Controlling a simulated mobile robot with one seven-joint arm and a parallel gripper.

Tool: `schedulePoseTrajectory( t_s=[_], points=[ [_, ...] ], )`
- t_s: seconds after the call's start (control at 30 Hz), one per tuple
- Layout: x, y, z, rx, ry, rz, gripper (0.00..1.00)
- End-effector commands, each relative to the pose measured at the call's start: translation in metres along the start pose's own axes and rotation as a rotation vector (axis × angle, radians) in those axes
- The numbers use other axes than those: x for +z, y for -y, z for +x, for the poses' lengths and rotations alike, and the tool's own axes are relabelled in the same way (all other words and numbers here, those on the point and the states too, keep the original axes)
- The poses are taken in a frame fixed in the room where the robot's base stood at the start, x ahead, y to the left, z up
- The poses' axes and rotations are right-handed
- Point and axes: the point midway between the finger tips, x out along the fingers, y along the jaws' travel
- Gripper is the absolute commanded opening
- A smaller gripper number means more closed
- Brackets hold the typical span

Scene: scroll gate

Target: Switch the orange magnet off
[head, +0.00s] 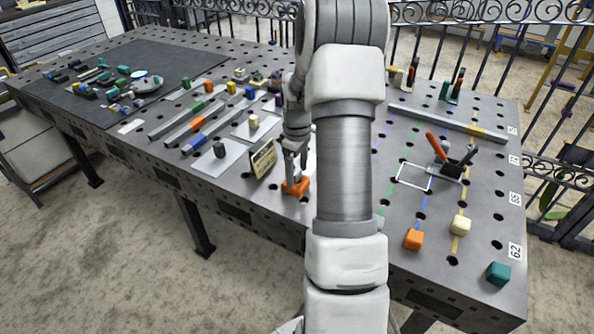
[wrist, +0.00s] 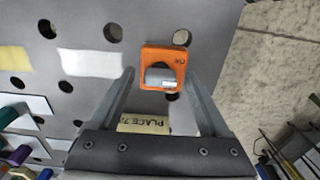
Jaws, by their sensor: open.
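The orange magnet (wrist: 150,56) sits on the grey perforated table near its front edge. It is a square orange base with a grey knob (wrist: 160,77) on top, and small lettering shows at its upper right edge. In the head view the orange magnet (head: 297,188) is at the table's front, left of my arm. My gripper (wrist: 162,78) is open, with one finger on each side of the knob in the wrist view. I cannot tell whether the fingers touch it. In the head view my gripper (head: 292,150) points down over the magnet.
A yellowish sign (head: 263,158) stands just left of the magnet; it reads "PLACE" in the wrist view (wrist: 144,124). Orange (head: 413,239), cream (head: 461,225) and teal (head: 498,273) blocks lie to the right. A red-handled clamp (head: 445,165) stands beyond them.

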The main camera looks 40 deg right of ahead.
Motion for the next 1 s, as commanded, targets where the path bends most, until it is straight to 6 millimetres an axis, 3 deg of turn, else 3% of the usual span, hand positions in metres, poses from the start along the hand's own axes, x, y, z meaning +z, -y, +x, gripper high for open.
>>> schedulePoseTrajectory(
  t_s=[0.23,0.67,1.0],
  points=[
    [0.0,0.0,0.0006,0.0,0.0,0.0,0.8],
    [-0.0001,0.0,0.0002,0.0,0.0,0.0,0.03],
    [-0.0001,-0.0001,0.0,0.0,0.0,0.037,0.0]
  ],
)
